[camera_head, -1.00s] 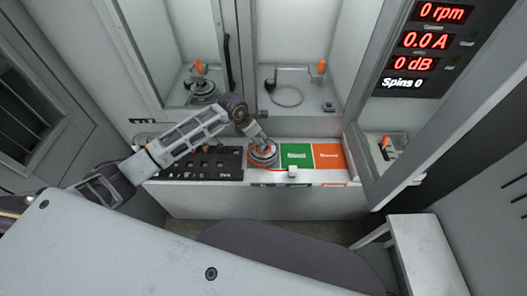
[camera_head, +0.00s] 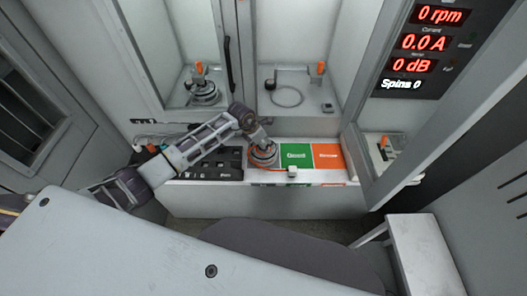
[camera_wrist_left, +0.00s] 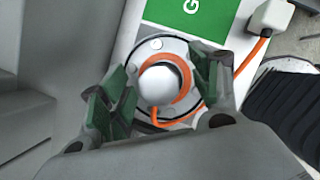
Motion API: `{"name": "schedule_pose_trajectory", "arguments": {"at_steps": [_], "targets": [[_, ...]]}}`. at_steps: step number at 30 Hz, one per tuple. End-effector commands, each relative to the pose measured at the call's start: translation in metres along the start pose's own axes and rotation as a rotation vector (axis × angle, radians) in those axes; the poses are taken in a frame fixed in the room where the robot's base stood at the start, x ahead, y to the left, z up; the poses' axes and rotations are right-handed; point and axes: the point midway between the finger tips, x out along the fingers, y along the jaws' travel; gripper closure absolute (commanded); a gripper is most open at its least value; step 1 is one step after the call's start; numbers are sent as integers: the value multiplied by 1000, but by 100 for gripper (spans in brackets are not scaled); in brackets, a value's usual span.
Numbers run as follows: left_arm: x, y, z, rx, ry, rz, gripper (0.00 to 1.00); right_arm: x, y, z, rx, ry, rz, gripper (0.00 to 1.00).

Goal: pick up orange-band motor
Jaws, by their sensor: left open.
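The orange-band motor (camera_head: 263,155) is a round grey hub with an orange ring. It sits on the bench at the left end of the green and orange zones. In the left wrist view the motor (camera_wrist_left: 167,84) shows a pale domed centre, an orange ring and an orange cable running to a white connector (camera_wrist_left: 271,17). My left gripper (camera_head: 263,146) is above the motor. In the wrist view its green-padded fingers (camera_wrist_left: 158,95) are open on either side of the motor's centre; I cannot tell whether they touch it. My right gripper is not in view.
The green zone (camera_head: 296,156) and orange zone (camera_head: 328,156) lie to the right. A black panel (camera_head: 215,166) lies to the left. Behind are glazed bays, one holding another motor-like unit (camera_head: 205,90). A white stool (camera_head: 425,250) stands front right.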

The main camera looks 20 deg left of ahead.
Motion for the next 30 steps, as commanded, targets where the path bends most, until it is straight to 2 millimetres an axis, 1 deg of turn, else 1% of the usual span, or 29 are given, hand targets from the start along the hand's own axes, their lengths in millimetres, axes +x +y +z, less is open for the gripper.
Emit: {"name": "schedule_pose_trajectory", "arguments": {"at_steps": [8, 21, 22, 23, 30], "targets": [[0, 0, 0, 0, 0, 0, 37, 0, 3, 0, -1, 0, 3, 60], [0, 0, 0, 0, 0, 0, 94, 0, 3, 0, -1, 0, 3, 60], [0, 0, 0, 0, 0, 0, 96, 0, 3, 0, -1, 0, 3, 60], [-3, 1, 3, 1, -7, 2, 96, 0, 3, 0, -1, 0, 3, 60], [-3, 1, 3, 1, -7, 2, 96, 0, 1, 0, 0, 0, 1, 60]]}}
